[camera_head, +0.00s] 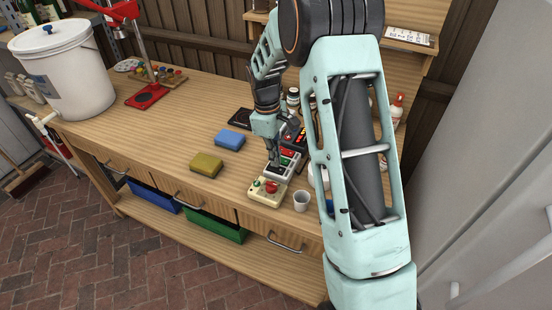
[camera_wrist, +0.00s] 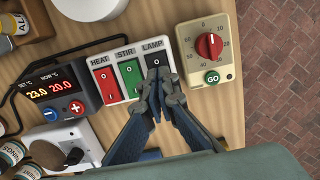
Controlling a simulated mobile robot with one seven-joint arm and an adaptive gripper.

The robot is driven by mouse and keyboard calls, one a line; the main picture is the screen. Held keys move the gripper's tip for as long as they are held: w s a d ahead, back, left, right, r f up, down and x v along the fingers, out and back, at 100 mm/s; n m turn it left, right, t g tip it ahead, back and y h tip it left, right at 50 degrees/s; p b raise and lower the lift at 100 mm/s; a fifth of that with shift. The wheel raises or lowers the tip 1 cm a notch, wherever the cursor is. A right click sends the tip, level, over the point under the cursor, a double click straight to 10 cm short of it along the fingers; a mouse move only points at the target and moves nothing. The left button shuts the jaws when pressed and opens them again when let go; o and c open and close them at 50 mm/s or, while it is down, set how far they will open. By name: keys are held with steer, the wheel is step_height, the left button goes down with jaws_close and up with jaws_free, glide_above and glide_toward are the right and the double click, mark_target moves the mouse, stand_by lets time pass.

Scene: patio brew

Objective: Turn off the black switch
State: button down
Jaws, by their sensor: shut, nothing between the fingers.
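The black switch (camera_wrist: 153,61) is the rocker under the label LAMP on a white switch panel (camera_wrist: 118,100) in the wrist view. Beside it on the panel are a green STIR rocker (camera_wrist: 131,75) and a red HEAT rocker (camera_wrist: 105,88). My gripper (camera_wrist: 160,74) is shut and empty, its fingertips over the lower part of the black switch, hiding that part. I cannot tell whether they touch it. In the head view my gripper (camera_head: 275,162) points down at the panel (camera_head: 285,170).
A cream timer with a red knob (camera_wrist: 209,46) stands close beside the panel. On the other side is a temperature controller (camera_wrist: 60,92).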

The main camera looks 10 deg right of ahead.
mark_target(280, 169)
step_height(280, 169, up, 13)
steer(key=d, duration=0.1)
steer(key=shift+s+d+f, duration=0.15)
steer(key=shift+s+d, duration=0.05)
steer(key=shift+s, duration=0.25)
steer(key=shift+f, duration=0.1)
